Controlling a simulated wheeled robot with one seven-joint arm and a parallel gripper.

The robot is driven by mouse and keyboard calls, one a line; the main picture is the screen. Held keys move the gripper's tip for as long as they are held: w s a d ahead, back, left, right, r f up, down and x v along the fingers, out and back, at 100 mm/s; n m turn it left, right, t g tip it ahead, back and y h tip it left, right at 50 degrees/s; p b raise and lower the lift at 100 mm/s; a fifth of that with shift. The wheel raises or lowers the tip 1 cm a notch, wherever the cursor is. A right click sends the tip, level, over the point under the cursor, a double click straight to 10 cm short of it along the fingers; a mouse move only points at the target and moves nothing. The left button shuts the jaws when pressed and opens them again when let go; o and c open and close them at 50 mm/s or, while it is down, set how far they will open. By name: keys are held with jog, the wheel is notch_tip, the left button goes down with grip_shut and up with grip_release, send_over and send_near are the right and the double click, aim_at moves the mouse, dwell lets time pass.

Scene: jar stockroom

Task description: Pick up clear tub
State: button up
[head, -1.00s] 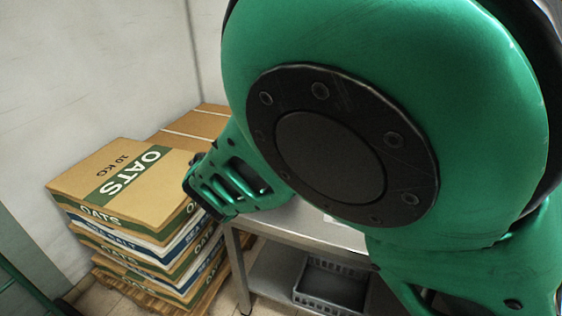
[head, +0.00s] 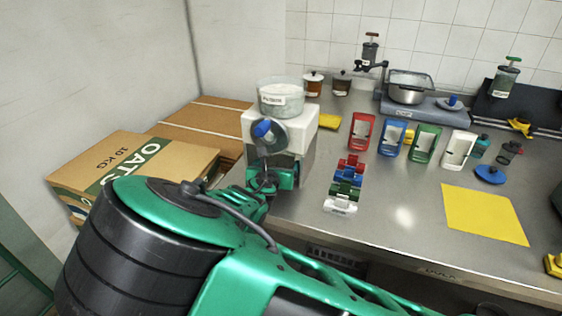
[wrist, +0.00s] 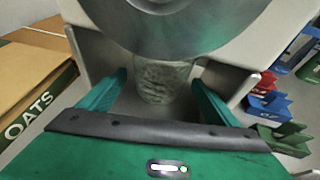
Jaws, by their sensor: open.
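A clear tub (wrist: 163,84) with pale, mottled contents shows in the wrist view, below a large grey round part (wrist: 165,22) of a white machine. My gripper (wrist: 160,76) is open, with one green finger on each side of the tub. I cannot tell whether either finger touches it. In the head view my gripper (head: 272,178) is low at the front of the white machine (head: 300,140), and the tub between the fingers is mostly hidden. A clear labelled container (head: 281,98) sits on top of the machine.
Oats boxes (head: 125,165) are stacked at the left. Right of the machine, coloured clips (head: 347,185) lie on the steel counter (head: 400,215). Red, blue, green and white stands (head: 392,137) are behind. A yellow mat (head: 485,214) lies at the right.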

jog(key=shift+x, duration=2.95)
jog(key=shift+s+f, duration=0.15)
jog(key=c, duration=0.9)
